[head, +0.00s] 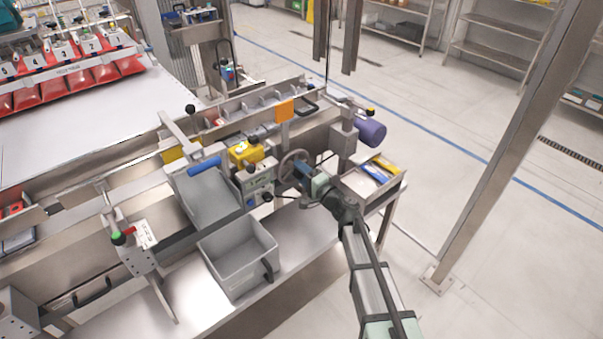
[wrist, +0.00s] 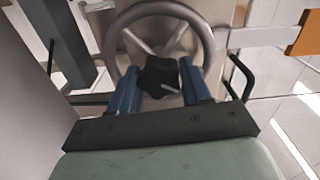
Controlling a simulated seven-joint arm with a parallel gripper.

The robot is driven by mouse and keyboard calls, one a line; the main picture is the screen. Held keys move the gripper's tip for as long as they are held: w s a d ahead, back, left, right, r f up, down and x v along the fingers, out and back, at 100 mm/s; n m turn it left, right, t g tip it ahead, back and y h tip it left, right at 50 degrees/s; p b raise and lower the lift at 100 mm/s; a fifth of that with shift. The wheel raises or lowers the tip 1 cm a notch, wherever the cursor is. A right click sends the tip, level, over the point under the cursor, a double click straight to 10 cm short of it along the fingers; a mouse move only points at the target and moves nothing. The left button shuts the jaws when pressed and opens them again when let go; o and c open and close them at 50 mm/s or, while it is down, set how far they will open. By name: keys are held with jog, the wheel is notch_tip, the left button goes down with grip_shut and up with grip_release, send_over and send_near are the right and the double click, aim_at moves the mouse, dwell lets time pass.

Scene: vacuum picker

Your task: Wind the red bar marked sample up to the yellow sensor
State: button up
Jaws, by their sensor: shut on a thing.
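In the head view my gripper (head: 300,168) reaches a grey handwheel (head: 283,165) on the front of the machine. In the wrist view its two blue fingers (wrist: 160,82) are shut on a black lobed knob (wrist: 160,72). The knob lies in front of the handwheel's ring (wrist: 207,42) and hides part of its hub. A yellow block (head: 243,152) sits left of the wheel; I cannot tell whether it is the sensor. A small red piece (head: 216,121) shows in the channel behind it. No sample marking is readable, and the wrist view shows neither piece.
A grey bin (head: 238,262) stands on the bench left of my arm. A purple cylinder (head: 371,132) and a tray with yellow and blue items (head: 378,170) lie to the right. An orange plate (head: 286,110) rises behind the wheel. A steel post (head: 495,150) stands further right.

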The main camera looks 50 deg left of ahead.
jog(key=shift+m, duration=1)
jog(key=o, duration=1)
jog(key=shift+o, duration=0.2)
jog(key=d, duration=1.4)
